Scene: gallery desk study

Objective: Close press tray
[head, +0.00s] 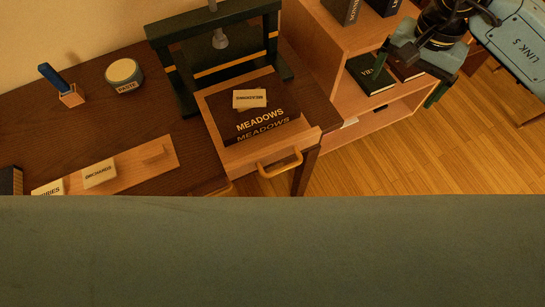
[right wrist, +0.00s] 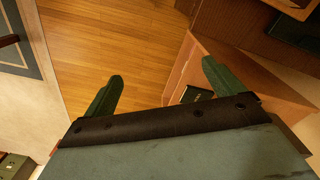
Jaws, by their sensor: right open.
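The press tray (head: 224,158) is a light wooden board sticking out toward me from the dark green press (head: 160,62), past the desk's front edge. Its yellow handle (head: 279,164) is at the near end. A dark book marked MEADOWS (head: 262,112) lies on the tray, with a small pale label block (head: 249,99) on top. My right gripper (head: 408,78) is open and empty, well to the right of the tray, in front of the shelf. Its two green fingers (right wrist: 160,90) are spread apart in the right wrist view. My left gripper is not in view.
A wooden shelf (head: 337,134) with several books stands right of the desk. On the desk (head: 150,101) are a round paste tin (head: 124,74), a blue-handled tool in a block (head: 70,95) and a board with label blocks (head: 160,155). Wooden floor (head: 440,150) is clear at right.

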